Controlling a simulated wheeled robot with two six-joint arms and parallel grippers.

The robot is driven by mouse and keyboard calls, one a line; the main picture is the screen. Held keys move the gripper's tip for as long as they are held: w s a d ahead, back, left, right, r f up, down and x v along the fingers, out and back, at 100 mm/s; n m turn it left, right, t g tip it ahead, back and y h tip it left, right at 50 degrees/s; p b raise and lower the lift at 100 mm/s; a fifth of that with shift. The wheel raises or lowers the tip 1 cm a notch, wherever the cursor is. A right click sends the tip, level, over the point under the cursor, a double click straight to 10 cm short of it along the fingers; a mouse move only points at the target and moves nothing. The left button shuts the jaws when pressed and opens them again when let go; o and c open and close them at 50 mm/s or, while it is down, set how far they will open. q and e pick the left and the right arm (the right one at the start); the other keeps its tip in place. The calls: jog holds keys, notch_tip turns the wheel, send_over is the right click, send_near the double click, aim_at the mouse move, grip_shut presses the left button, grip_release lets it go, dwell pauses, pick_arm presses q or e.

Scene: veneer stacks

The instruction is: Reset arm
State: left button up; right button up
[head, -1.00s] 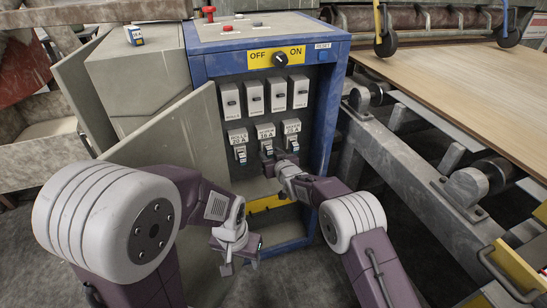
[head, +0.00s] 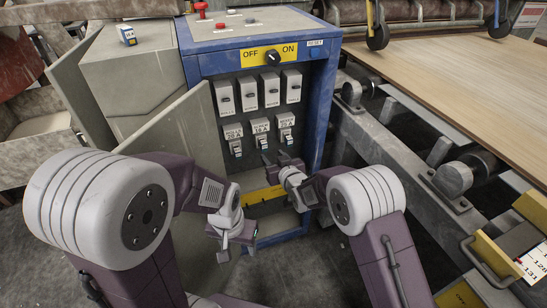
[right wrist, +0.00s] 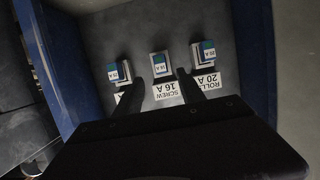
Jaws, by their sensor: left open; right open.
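My right gripper (head: 275,158) is open and empty in front of the blue cabinet, just below the lower row of breakers. In the right wrist view its two dark fingers (right wrist: 157,84) stand apart, on either side of the middle breaker's label. The lower row has a left breaker (head: 235,147), a middle breaker (head: 262,140) marked 16 A and a right breaker (head: 286,136). In the right wrist view they appear upside down, with blue-green tags. My left gripper (head: 223,252) is open and empty, pointing down in front of the cabinet's lower left.
The blue cabinet (head: 323,110) has an OFF/ON knob (head: 272,58), a reset button (head: 315,53) and a red button (head: 200,8) on top. Its grey door (head: 175,130) hangs open at left. A roller conveyor frame (head: 400,150) with a wood sheet (head: 470,80) stands at right.

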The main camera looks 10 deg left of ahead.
jog(key=w+d+r+m+t+h+p, duration=0.1)
jog(key=d+r+p, duration=0.55)
jog(key=r, duration=0.45)
jog(key=w+d+r+m+t+h+p, duration=0.1)
jog(key=d+r+m+h+p, duration=0.1)
jog(key=d+r+p, duration=0.7)
jog(key=w+d+r+m+t+h+p, duration=0.15)
jog(key=d+r+p, duration=0.3)
jog(key=r, duration=0.75)
jog(key=s+d+r+m+g+h+p, duration=0.1)
jog(key=s+d+r+g+h+p, duration=0.15)
jog(key=s+d+p, duration=0.35)
jog(key=s+d+r+m+g+h+p, duration=0.1)
jog(key=s+d+g+p, duration=0.35)
jog(key=s+d, duration=0.2)
jog(key=s+f+g, duration=0.3)
jog(key=s+f, duration=0.2)
jog(key=s, duration=0.5)
jog(key=s+d+f+g, duration=0.1)
jog(key=s+f+g, duration=0.3)
jog(key=s, duration=0.7)
jog(key=shift+s+d+f+m, duration=0.15)
jog(key=shift+f+m, duration=0.2)
